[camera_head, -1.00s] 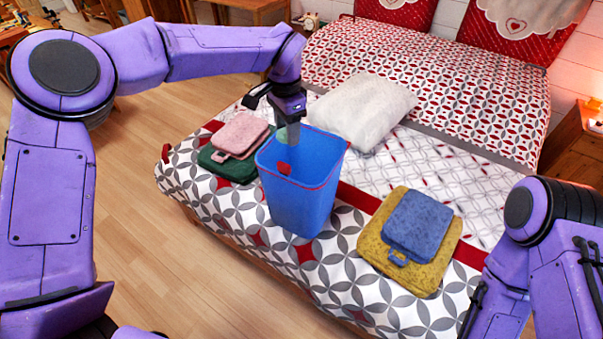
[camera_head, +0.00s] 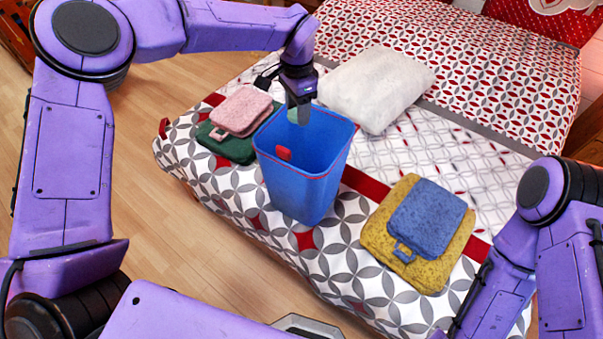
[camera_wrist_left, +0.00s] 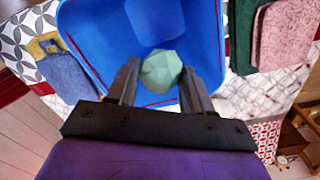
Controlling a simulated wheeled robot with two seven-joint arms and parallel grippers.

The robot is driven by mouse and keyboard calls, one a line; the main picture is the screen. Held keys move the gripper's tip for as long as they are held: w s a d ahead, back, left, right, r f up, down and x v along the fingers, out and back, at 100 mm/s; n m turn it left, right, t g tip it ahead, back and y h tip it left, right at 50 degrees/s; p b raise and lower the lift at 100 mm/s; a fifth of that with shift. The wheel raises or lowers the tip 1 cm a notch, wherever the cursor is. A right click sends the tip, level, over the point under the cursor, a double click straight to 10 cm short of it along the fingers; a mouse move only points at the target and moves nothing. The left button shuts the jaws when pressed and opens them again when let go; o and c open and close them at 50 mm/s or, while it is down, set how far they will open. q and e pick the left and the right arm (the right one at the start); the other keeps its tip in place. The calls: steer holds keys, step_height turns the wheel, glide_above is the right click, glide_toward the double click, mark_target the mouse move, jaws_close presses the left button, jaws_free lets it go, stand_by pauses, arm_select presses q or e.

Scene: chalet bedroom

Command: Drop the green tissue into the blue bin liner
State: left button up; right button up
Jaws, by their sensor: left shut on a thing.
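The green tissue (camera_wrist_left: 161,71) is a pale green crumpled ball, held between the two fingers of my left gripper (camera_wrist_left: 158,80). In the head view my left gripper (camera_head: 299,112) points down over the mouth of the blue bin, and a bit of the tissue (camera_head: 293,115) shows at its fingertips. The blue bin liner (camera_head: 298,185) is an open, upright blue bin with a red rim line and a red tab, standing on the bed. In the wrist view the bin (camera_wrist_left: 92,40) opens beneath the tissue. My right gripper is not in view; only part of that arm shows.
On the bed (camera_head: 330,262), a pink cloth (camera_head: 241,110) lies on a dark green one (camera_head: 232,148) left of the bin. A blue cloth (camera_head: 428,218) lies on a yellow one (camera_head: 380,240) to its right. A white pillow (camera_head: 375,88) lies behind.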

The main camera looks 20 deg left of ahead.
arm_select(q)
steer(key=shift+s+d+r, duration=0.1)
steer(key=shift+s+d, duration=0.05)
steer(key=o, duration=1.1)
steer(key=shift+c, duration=0.2)
step_height(320, 180, up, 11)
steer(key=b, duration=0.2)
steer(key=shift+f, duration=0.2)
